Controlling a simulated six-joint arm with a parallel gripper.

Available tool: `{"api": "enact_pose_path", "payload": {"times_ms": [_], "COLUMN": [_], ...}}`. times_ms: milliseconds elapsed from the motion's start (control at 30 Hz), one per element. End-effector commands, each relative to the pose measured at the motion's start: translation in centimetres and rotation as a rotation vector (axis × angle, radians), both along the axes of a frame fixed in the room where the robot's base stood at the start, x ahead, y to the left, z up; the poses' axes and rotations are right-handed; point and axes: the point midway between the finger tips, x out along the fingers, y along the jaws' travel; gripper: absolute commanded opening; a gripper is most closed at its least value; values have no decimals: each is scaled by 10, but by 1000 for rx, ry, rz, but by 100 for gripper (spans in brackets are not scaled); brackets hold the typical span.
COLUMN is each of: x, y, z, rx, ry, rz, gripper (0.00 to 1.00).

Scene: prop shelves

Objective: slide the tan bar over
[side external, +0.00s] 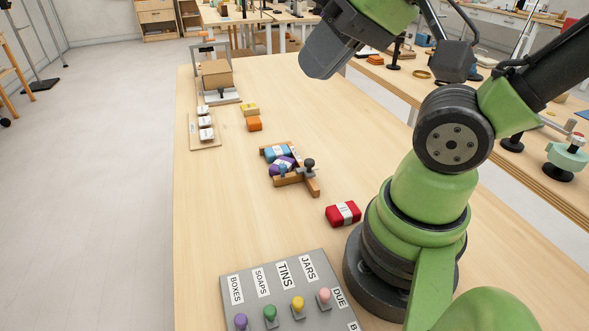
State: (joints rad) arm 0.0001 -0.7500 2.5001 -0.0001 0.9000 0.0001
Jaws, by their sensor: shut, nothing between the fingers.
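The tan bar (290,179) is a wooden strip at the near side of a small wooden rack in the middle of the table, with a black knob (309,163) standing near its right end. A blue packet (276,152) and a purple packet (281,166) with pale labels lie in the rack; the purple one is tilted and close to the bar. My gripper (318,65) is the dark grey end of my arm at the top, high above the table and well apart from the bar. It is shut and empty; its fingertips are hard to make out.
A red packet (343,213) lies nearer, beside my base. A board with white packets (205,121) and a brown box (216,73) are farther left. A grey labelled panel (265,271) with coloured knobs stands in front.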

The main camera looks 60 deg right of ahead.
Motion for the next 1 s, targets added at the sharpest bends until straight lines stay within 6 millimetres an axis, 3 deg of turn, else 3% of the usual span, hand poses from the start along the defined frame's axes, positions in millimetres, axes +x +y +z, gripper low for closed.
{"api": "enact_pose_path", "payload": {"times_ms": [33,200,467,700,900,1000], "x": [0,11,69,115,130,131], "y": [0,-5,-42,-92,-128,-138], "z": [0,-2,-28,-86,-144,-164], "rx": [0,-30,-177,-267,-286,-286], "ry": [0,33,214,407,535,569], "rz": [0,4,64,177,281,316], "gripper": [7,46,46,46,46,46]}}
